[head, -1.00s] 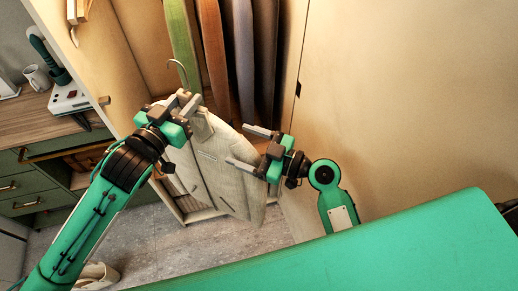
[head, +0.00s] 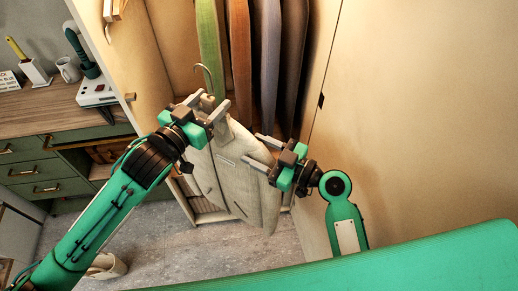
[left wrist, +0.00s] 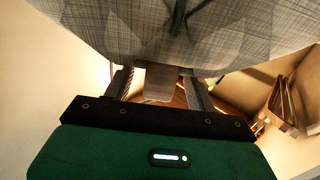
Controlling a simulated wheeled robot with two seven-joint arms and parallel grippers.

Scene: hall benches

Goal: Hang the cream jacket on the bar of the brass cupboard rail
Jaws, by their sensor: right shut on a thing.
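The cream jacket (head: 232,175) hangs tilted on a hanger in front of the open cupboard. The hanger's hook (head: 207,72) points up, free of any bar I can see. My left gripper (head: 206,105) is just below the hook, at the hanger's neck. In the left wrist view, its fingers (left wrist: 160,88) stand apart on either side of a small block under the jacket cloth (left wrist: 190,30). My right gripper (head: 261,152) is shut on the jacket's right shoulder edge. The bar of the brass cupboard rail is out of view.
Several garments, including a green one (head: 208,45) and a brown one (head: 239,60), hang inside the cupboard behind the jacket. A cupboard side panel (head: 118,65) stands on the left. A wooden counter (head: 50,108) with a mug (head: 68,69) is further left.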

